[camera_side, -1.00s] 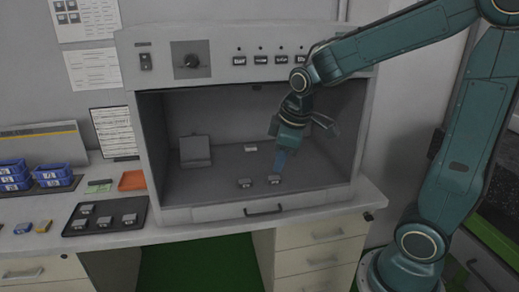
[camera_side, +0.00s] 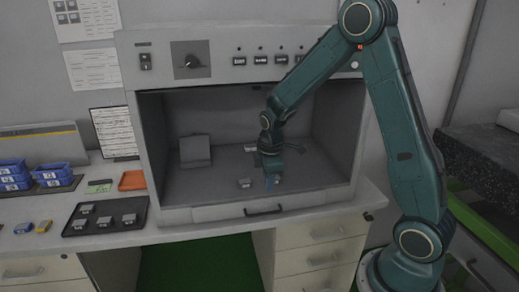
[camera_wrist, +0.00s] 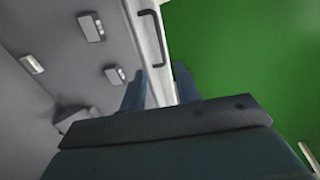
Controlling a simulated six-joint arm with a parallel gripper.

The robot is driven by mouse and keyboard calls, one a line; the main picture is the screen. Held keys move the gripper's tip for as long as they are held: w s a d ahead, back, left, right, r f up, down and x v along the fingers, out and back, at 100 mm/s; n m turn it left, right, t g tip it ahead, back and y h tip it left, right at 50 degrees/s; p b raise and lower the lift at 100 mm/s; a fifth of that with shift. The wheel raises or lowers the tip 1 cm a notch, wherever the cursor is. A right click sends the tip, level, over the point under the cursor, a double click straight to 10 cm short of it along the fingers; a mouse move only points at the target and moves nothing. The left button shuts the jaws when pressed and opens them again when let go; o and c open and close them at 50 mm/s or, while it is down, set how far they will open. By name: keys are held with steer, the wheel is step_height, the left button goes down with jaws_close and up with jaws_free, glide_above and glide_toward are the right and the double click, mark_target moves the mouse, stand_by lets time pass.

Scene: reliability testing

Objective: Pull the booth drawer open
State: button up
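The booth drawer (camera_side: 226,213) is a pale panel under the booth's opening, with a dark bar handle (camera_side: 264,211). It looks shut, its front flush with the booth. The handle also shows in the wrist view (camera_wrist: 162,35), ahead of the fingers. My gripper (camera_side: 271,183) points down near the front of the booth floor, above and behind the handle. In the wrist view my gripper (camera_wrist: 161,84) is open, its two blue fingers apart with nothing between them. The fingers appear on either side of the booth's front edge, apart from the handle.
A small grey module (camera_side: 245,183) lies on the booth floor; others show in the wrist view (camera_wrist: 91,27). A grey block (camera_side: 195,151) stands at the back left. A black tray (camera_side: 76,228) with modules sits left of the booth. Cabinet drawers (camera_side: 318,261) stand below right.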

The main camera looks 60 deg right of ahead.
mark_target(265, 214)
steer(key=shift+f, duration=0.1)
steer(key=shift+w+d+f, duration=0.3)
steer(key=shift+f, duration=1.9)
steer(key=shift+w+d+f, duration=0.3)
steer(key=shift+w+f, duration=0.05)
steer(key=shift+f, duration=1.9)
steer(key=shift+w+d+f, duration=0.3)
steer(key=shift+f, duration=1.9)
steer(key=shift+c, duration=0.4)
jaws_close()
